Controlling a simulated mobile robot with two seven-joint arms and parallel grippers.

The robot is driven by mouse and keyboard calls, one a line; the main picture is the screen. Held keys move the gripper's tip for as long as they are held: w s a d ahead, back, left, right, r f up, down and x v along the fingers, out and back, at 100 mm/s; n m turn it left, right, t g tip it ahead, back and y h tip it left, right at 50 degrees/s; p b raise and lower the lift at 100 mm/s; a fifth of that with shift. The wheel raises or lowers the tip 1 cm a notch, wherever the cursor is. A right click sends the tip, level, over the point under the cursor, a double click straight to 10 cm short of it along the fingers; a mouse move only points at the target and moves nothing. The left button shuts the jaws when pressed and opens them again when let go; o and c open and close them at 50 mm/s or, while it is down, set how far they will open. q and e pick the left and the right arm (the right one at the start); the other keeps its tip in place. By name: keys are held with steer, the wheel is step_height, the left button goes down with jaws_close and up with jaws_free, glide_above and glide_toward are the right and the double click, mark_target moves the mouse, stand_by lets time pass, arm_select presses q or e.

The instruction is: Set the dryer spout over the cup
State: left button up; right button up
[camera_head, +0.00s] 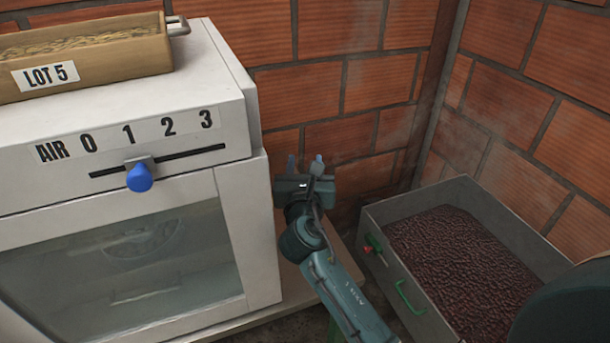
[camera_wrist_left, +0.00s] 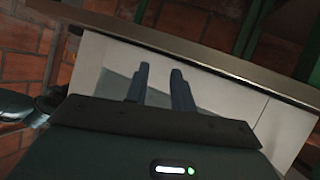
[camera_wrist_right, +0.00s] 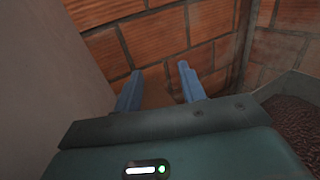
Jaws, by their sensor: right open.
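The white dryer (camera_head: 245,230) fills the left of the head view, with a glass front window and a blue slider knob (camera_head: 140,177) below an AIR scale. I can make out neither the spout nor the cup in any view. My right gripper (camera_head: 305,163) is beside the dryer's right side, its fingers apart and empty; they also show in the right wrist view (camera_wrist_right: 160,72) before the brick wall. My left gripper (camera_wrist_left: 160,70) shows only in the left wrist view, fingers apart and empty, with a pale panel beyond.
A wooden tray (camera_head: 110,62) labelled LOT 5 sits on top of the dryer. A grey metal bin (camera_head: 400,285) of dark red beans, with a green handle, stands at the right. Brick walls (camera_head: 340,85) close off the back and right.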

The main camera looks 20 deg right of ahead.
steer(key=shift+r, duration=0.5)
steer(key=shift+c, duration=0.2)
